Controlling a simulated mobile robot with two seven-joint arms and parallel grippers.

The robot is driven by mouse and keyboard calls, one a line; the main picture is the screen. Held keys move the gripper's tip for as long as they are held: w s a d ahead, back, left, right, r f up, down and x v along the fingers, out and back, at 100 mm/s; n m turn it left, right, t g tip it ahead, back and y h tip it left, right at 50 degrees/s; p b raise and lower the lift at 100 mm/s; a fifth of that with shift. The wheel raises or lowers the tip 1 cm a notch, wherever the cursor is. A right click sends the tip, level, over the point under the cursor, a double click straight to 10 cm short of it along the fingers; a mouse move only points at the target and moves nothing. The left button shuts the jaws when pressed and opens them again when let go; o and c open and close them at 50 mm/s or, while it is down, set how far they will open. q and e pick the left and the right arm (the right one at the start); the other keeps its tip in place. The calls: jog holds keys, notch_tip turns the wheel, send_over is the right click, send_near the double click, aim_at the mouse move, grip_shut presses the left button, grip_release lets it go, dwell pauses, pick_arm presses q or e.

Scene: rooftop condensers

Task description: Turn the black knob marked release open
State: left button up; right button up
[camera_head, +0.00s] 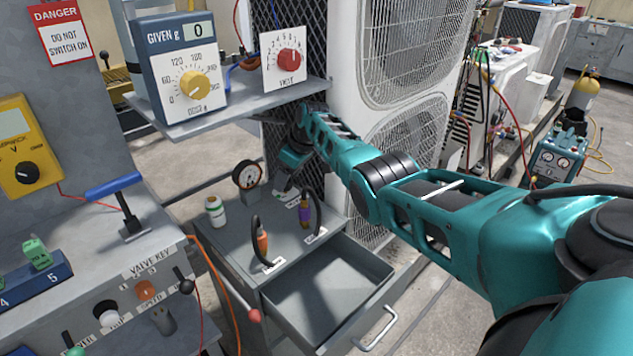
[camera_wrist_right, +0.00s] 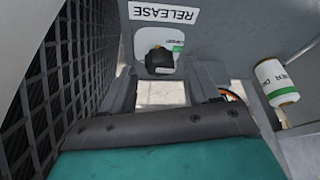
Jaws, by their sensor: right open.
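The black release knob (camera_wrist_right: 159,60) shows in the right wrist view on a pale plate with a green-and-white sticker. A white label reading RELEASE (camera_wrist_right: 163,13) appears upside down above it. My right gripper (camera_wrist_right: 165,80) is open, with one finger on each side of the knob in that picture and a gap between them. I cannot tell whether the fingers touch it. In the head view my right gripper (camera_head: 288,182) points down over the back of the grey cabinet, and I cannot make out the knob there. My left gripper is out of view.
A shelf (camera_head: 235,106) with dial boxes hangs above the cabinet. An open drawer (camera_head: 325,300) juts out in front. A mesh panel (camera_wrist_right: 60,75) is close on the left.

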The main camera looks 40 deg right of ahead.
jog(key=s+p, duration=0.1)
jog(key=s, duration=0.1)
jog(key=s+d+p, duration=0.2)
jog(key=s, duration=0.1)
jog(key=shift+s+d, duration=0.1)
jog(key=shift+s, duration=0.2)
jog(key=s, duration=0.1)
jog(key=s+d+p, duration=0.1)
jog(key=s, duration=0.2)
jog(key=shift+s+d+p, duration=0.25)
jog(key=shift+d+p, duration=0.05)
jog(key=shift+d, duration=0.1)
jog(key=shift+s+d, duration=0.2)
jog(key=shift+s, duration=0.25)
